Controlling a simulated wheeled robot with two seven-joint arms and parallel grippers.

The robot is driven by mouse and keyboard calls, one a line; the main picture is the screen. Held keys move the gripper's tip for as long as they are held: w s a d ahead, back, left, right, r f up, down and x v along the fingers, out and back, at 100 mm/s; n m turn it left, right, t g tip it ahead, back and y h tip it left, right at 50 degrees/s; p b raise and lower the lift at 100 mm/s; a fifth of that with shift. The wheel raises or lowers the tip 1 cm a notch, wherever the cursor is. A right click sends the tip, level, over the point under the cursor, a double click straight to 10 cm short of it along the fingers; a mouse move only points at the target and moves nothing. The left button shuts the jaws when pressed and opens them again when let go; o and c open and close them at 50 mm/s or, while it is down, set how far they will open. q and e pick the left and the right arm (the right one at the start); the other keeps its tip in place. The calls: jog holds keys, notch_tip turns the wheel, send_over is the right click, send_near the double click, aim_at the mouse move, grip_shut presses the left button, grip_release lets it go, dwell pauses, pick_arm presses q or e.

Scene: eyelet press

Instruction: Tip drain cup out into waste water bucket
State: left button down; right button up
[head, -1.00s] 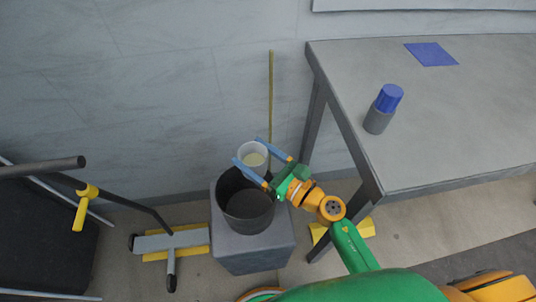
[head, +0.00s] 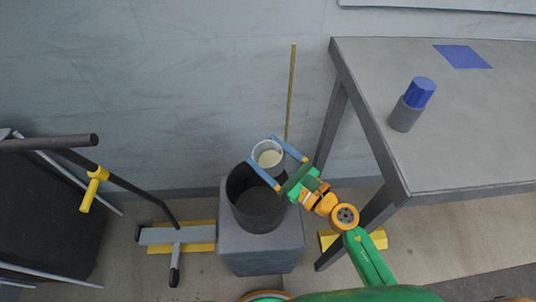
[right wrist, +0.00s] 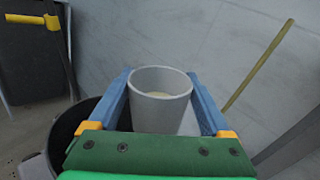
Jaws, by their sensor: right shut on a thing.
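The drain cup (head: 268,158) is a small light grey cup with pale liquid inside. My right gripper (head: 276,162) is shut on it, one blue finger on each side. In the right wrist view the cup (right wrist: 160,98) stands about upright between the fingers (right wrist: 162,100). The waste water bucket (head: 258,212) is a dark, open bucket on a grey block. The cup is at the bucket's far right rim in the head view; the height between them is hard to tell. The bucket (right wrist: 62,128) shows at the lower left of the right wrist view. My left gripper is out of view.
A grey table (head: 460,130) stands at the right with a blue-capped grey bottle (head: 411,105) and a blue square (head: 462,56). A thin yellowish pole (head: 291,95) rises behind the cup. A dark cart with a yellow handle (head: 94,188) stands at the left.

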jog(key=shift+f+n+b, duration=0.8)
jog(key=shift+f+b, duration=0.05)
jog(key=shift+b, duration=0.05)
jog(key=shift+n, duration=0.7)
jog(key=n, duration=0.1)
jog(key=r+n, duration=0.1)
jog(key=n, duration=0.1)
jog(key=shift+s+a+r+n, duration=0.15)
jog(key=shift+a+n, duration=0.05)
jog(key=shift+n, duration=0.1)
jog(key=n, duration=0.2)
jog(key=r+n+p, duration=0.1)
jog(key=shift+s+a, duration=0.25)
jog(key=shift+a, duration=0.05)
jog(key=n, duration=0.1)
jog(key=n+p, duration=0.1)
jog(key=n, duration=0.1)
jog(key=shift+s+a+r+n, duration=0.25)
jog(key=shift+s+a+n, duration=0.05)
jog(key=shift+a, duration=0.05)
jog(key=shift+s+a+n+p, duration=0.15)
jog(key=shift+n+p, duration=0.05)
jog(key=shift+n, duration=0.4)
jog(key=shift+s+a+n+p, duration=0.1)
jog(key=shift+a+n+p, duration=0.05)
jog(key=shift+n, duration=0.45)
jog(key=shift+f, duration=0.1)
